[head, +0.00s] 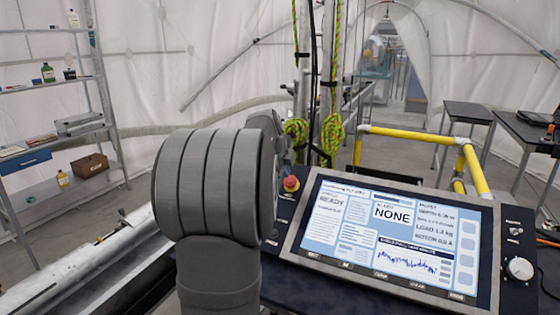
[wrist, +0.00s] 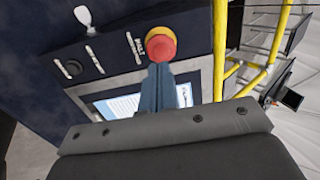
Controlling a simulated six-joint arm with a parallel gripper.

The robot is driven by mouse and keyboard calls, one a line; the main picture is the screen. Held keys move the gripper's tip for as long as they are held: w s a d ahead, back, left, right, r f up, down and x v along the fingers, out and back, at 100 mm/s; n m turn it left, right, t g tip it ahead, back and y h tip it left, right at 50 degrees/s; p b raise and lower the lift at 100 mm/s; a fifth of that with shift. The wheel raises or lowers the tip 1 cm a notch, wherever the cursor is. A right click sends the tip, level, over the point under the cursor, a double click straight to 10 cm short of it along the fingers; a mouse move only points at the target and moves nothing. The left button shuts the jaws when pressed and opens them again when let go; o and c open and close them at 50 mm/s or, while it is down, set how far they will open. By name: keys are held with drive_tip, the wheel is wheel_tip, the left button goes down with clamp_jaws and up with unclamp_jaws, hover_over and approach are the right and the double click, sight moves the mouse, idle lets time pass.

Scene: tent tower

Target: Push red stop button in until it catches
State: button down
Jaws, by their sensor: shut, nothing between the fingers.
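The red stop button (head: 291,183) is a round red cap on a yellow base, on the dark control console left of the screen. In the head view my arm stands just left of it. In the wrist view the button (wrist: 161,46) is at the upper middle. My gripper (wrist: 157,68) is shut and empty, its blue-grey fingertips pointing at the button's lower edge. The tips overlap the button's edge in the picture; I cannot tell whether they touch it. In the head view my fingers are hidden behind my arm.
A lit screen (head: 390,235) fills most of the console, with a white knob (head: 519,268) at its right. A yellow rail (head: 412,137) stands behind the console. Green-yellow ropes (head: 332,135) hang behind the button. Shelves (head: 60,120) stand far left.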

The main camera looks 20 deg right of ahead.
sight(290, 181)
drive_tip(key=shift+x, duration=1.8)
drive_tip(key=shift+x, duration=1.05)
drive_tip(key=shift+s+f, duration=0.15)
drive_tip(key=v, duration=1.5)
drive_tip(key=shift+w, duration=0.25)
